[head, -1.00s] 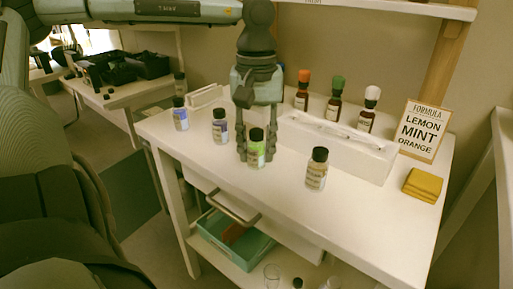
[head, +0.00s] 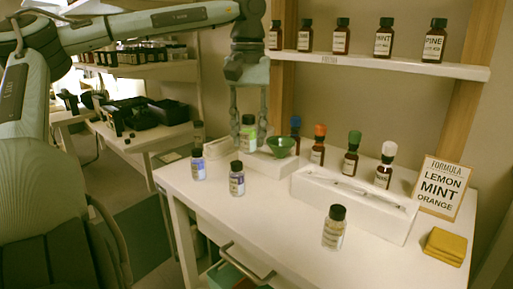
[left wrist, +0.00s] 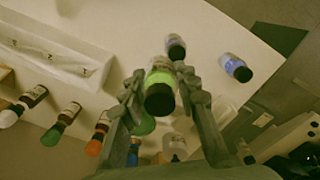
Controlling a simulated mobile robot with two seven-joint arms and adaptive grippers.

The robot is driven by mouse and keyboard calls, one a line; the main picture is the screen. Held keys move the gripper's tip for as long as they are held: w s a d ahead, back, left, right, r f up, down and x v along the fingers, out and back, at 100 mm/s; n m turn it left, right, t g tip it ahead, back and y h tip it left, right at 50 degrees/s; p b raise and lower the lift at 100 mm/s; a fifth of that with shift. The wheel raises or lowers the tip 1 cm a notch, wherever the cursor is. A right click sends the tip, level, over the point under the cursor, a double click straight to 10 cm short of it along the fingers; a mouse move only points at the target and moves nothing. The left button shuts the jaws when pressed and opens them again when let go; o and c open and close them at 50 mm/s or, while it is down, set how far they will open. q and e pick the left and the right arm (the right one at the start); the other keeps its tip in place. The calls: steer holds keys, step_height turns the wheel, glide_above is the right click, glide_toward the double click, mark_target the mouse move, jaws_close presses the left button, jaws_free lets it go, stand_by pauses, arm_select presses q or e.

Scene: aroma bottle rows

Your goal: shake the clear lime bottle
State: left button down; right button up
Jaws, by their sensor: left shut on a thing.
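The clear lime bottle (head: 249,139), with a dark cap and a lime-green band, is held upright between the fingers of my left gripper (head: 249,122) in the head view. It appears raised over the back left of the white table (head: 285,212). In the left wrist view the lime bottle (left wrist: 160,76) sits between both fingers, its dark cap towards the camera. My left gripper is shut on it. My right gripper is not in view.
Two blue-purple labelled bottles (head: 237,180) stand at the table's left and a pale one (head: 334,228) at the front. A bottle shelf (head: 375,65) hangs above. A yellow cloth (head: 446,245) lies right.

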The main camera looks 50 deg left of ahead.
arm_select(q)
steer(key=shift+w+a+r, duration=0.1)
steer(key=shift+a+r, duration=0.1)
steer(key=shift+r, duration=0.15)
steer(key=shift+a+r+p, duration=0.1)
steer(key=shift+r+p, duration=0.25)
steer(key=shift+p, duration=0.05)
step_height(320, 180, up, 5)
steer(key=p, duration=0.4)
steer(key=shift+r+p, duration=0.1)
steer(key=shift+p, duration=0.25)
